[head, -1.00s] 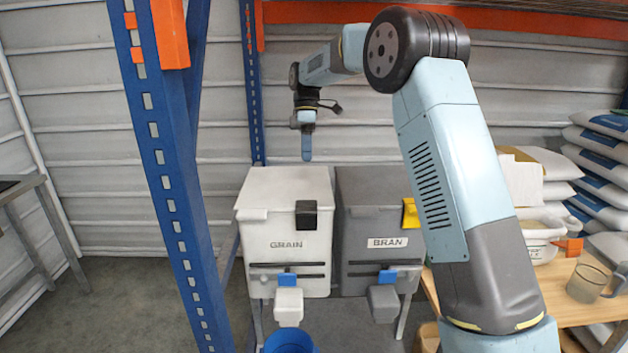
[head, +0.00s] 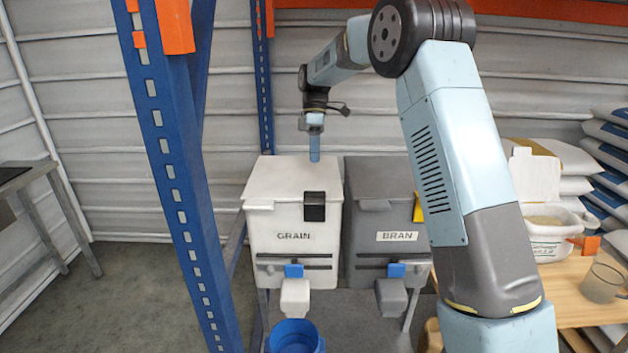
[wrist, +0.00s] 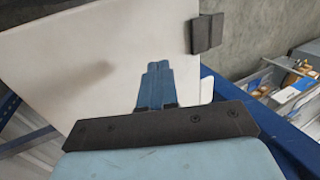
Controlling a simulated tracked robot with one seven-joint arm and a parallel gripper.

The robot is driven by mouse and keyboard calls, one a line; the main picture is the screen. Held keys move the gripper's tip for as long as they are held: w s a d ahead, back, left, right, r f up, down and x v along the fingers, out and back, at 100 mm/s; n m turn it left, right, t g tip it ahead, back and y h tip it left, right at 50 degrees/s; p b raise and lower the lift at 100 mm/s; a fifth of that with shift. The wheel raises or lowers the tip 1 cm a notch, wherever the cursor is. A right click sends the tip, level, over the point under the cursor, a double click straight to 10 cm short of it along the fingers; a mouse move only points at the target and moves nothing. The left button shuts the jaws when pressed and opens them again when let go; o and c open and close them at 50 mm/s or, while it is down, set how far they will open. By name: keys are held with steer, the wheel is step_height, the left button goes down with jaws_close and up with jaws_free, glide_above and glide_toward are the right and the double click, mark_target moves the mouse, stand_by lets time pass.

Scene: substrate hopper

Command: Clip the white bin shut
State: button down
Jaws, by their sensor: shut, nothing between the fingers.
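The white bin (head: 262,226), labelled GRAIN, stands on a stand with its white lid (head: 285,172) down. A black clip (head: 314,207) sits at the front right of its lid edge. It also shows in the wrist view (wrist: 207,33), at the lid's edge; I cannot tell whether it is fastened. My gripper (head: 315,159) is shut and empty, pointing down over the rear part of the lid, behind the clip. In the wrist view its blue fingers (wrist: 157,68) are together over the pale lid. I cannot tell whether they touch it.
A grey bin (head: 365,225) labelled BRAN, with a yellow clip (head: 418,208), stands close on the right. A blue rack post (head: 170,170) rises at the left. A blue bucket (head: 294,338) is below the white bin's spout. A wooden table (head: 560,292) is at the right.

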mark_target(314, 190)
steer(key=x, duration=0.6)
steer(key=shift+s, duration=0.1)
steer(key=shift+s+a+r, duration=0.1)
steer(key=shift+s+r, duration=0.05)
steer(key=shift+s, duration=1.75)
steer(key=shift+a, duration=0.1)
